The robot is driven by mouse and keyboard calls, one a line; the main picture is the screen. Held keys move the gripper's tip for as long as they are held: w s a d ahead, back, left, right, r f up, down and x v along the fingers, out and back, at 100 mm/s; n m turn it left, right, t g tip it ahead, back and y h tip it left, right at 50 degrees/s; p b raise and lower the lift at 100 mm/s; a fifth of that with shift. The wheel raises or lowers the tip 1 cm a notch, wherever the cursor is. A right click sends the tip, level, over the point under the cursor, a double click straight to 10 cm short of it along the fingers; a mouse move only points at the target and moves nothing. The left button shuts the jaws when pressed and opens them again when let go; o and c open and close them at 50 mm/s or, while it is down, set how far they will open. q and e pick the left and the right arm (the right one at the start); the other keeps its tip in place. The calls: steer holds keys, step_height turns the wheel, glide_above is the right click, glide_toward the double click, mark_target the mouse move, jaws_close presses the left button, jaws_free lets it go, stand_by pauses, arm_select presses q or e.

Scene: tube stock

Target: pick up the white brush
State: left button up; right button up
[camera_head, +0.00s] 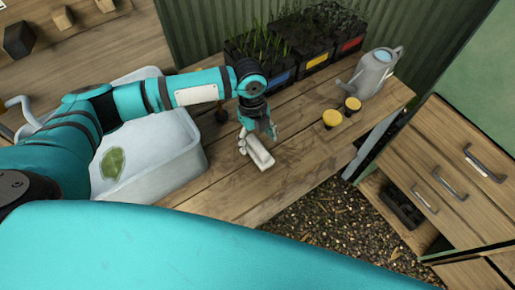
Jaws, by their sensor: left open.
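A whitish, elongated object that looks like the white brush (261,157) lies on the wooden bench (290,165), near its front edge. My left gripper (258,139) is directly over its far end, pointing down, with its fingers apart. One finger is on the left of the object and the other is at the back right. I cannot tell whether the fingers touch it. The gripper hides part of its far end, and no bristles can be made out. My right gripper is not in view.
A white basin (185,150) with a green leaf-like patch stands left, under my left arm. Two yellow-topped pots (332,118) and a grey watering can (375,74) stand right. Black planters (300,60) line the back. A drawer cabinet (450,165) is at far right.

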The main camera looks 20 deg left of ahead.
mark_target(257, 144)
arm_select(q)
step_height(257, 144, down, 4)
steer(key=shift+d+r+p, duration=0.1)
steer(key=shift+r+p, duration=0.05)
steer(key=shift+p, duration=0.3)
steer(key=shift+f, duration=0.3)
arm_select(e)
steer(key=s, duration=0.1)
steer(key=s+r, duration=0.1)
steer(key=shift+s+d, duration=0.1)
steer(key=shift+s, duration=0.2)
arm_select(q)
steer(key=shift+c, duration=0.3)
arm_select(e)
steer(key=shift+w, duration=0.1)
arm_select(q)
steer(key=c, duration=1.3)
steer(key=shift+o, duration=0.2)
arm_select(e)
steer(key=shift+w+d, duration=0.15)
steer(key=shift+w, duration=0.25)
arm_select(q)
steer(key=shift+r, duration=0.1)
